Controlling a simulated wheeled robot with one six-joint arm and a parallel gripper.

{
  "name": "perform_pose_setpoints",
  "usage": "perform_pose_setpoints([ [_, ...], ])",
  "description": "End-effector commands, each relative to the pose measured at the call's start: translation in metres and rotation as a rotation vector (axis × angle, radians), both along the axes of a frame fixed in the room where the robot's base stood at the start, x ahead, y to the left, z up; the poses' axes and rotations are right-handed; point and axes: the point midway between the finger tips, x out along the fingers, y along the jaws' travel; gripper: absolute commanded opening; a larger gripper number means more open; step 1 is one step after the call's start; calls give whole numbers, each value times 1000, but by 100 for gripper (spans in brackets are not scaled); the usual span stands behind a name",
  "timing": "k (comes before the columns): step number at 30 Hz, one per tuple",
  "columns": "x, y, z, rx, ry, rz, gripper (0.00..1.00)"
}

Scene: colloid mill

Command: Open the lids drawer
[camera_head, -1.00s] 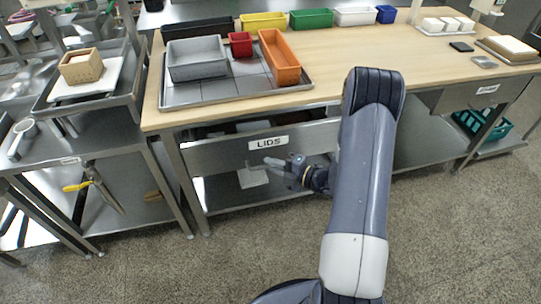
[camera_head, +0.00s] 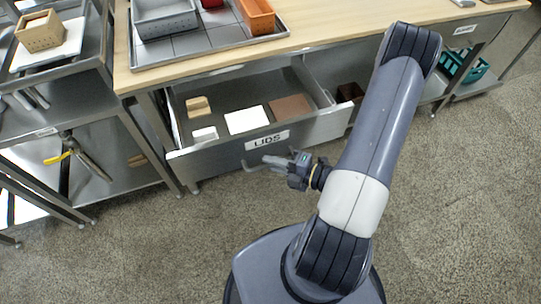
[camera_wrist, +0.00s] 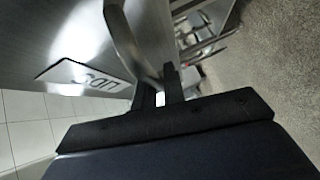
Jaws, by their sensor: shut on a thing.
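The lids drawer (camera_head: 225,152) is pulled out from under the wooden-topped bench, and its inside shows from above. Its front carries a white "LIDS" label (camera_head: 267,139), which also shows sideways in the wrist view (camera_wrist: 85,73). A curved metal handle (camera_head: 247,163) sticks out below the label; it also shows in the wrist view (camera_wrist: 128,38). My gripper (camera_head: 272,160) is shut on this handle, in front of the drawer. In the wrist view, the handle runs down between my fingers (camera_wrist: 165,85). The exact contact is partly hidden.
In the drawer lie a white square piece (camera_head: 246,120), a brown one (camera_head: 289,107), a tan block (camera_head: 198,106) and a small white piece (camera_head: 204,134). A tray (camera_head: 180,50) with bins sits on the bench. A metal rack (camera_head: 85,125) stands left. Floor in front is clear.

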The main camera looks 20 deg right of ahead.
Motion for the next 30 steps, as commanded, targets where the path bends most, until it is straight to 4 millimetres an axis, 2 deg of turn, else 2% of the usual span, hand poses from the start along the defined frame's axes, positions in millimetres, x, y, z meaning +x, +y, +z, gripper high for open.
perform_pose_setpoints([
  [10,-1,0,0,0,-1,2,0],
  [11,-1,0,0,0,-1,2,13],
  [18,-1,0,0,-1,0,1,32],
  [30,-4,-5,1,0,0,-2,32],
])
